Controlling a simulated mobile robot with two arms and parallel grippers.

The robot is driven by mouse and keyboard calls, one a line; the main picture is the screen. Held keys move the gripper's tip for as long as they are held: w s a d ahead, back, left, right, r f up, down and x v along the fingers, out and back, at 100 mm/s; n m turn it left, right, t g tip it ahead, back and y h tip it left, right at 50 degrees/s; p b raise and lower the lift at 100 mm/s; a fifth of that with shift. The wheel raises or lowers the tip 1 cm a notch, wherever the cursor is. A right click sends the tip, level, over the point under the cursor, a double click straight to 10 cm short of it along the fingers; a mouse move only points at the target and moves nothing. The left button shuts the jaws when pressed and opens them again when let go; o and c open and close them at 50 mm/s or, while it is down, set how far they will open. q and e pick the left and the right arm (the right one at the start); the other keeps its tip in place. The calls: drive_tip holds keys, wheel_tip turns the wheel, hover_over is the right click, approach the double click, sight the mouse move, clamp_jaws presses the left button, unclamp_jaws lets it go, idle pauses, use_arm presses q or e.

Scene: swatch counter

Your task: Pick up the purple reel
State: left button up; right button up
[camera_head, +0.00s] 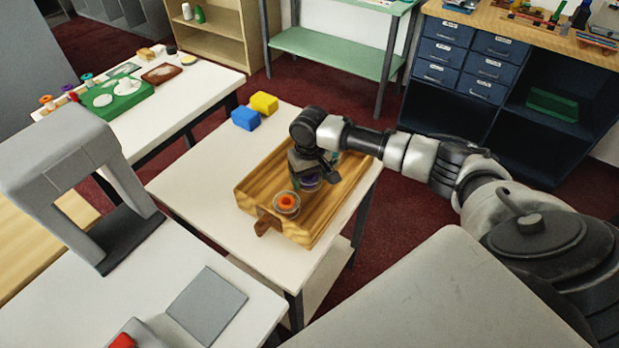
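The purple reel (310,182) is in the wooden tray (327,222) on the small white table, mostly hidden under my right gripper. My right gripper (311,172) points down over it from above. Its fingertips are hidden or too small to show whether they are apart or closed on the reel. An orange-centred reel (287,203) is in the tray nearer the front, and a greenish one shows partly behind the gripper. My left gripper is not in view.
A blue block (245,118) and a yellow block (264,103) lie behind the tray. The table left of the tray is clear. A grey arch-shaped stand (62,150) is on the left. A blue drawer cabinet (463,60) stands behind my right arm.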

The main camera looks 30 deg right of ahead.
drive_tip(key=c, duration=0.5)
